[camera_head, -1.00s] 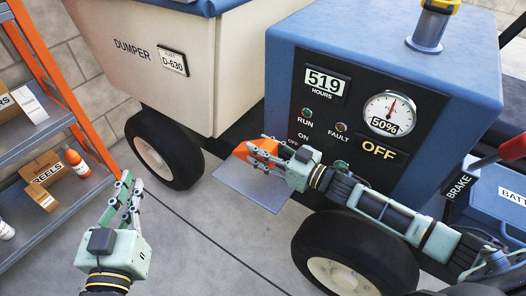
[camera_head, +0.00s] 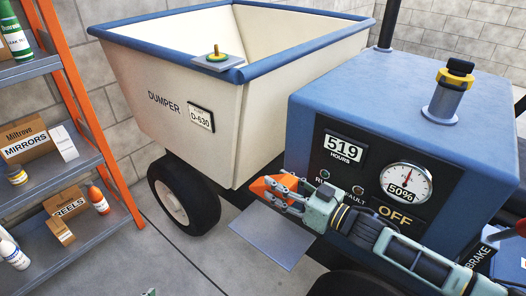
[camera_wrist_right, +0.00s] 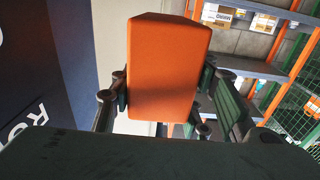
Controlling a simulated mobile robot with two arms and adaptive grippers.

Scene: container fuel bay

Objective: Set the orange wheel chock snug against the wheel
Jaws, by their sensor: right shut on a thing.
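The orange wheel chock (camera_head: 260,187) is between the fingers of my right gripper (camera_head: 282,193), in front of the blue machine body. In the right wrist view the chock (camera_wrist_right: 166,65) fills the middle, with fingers on both sides, and my right gripper (camera_wrist_right: 165,100) is shut on it. The black dumper wheel (camera_head: 202,198) with a pale hub stands left of the chock, and the chock is apart from it. A second black tyre (camera_head: 345,285) shows partly at the bottom edge. Only a tip of my left gripper (camera_head: 150,292) shows at the bottom edge.
A grey flat plate (camera_head: 272,240) sticks out below my right gripper. The blue machine (camera_head: 400,100) with its dial panel stands to the right. A shelf rack (camera_head: 85,180) with boxes and bottles stands at the left. Floor between rack and wheel is clear.

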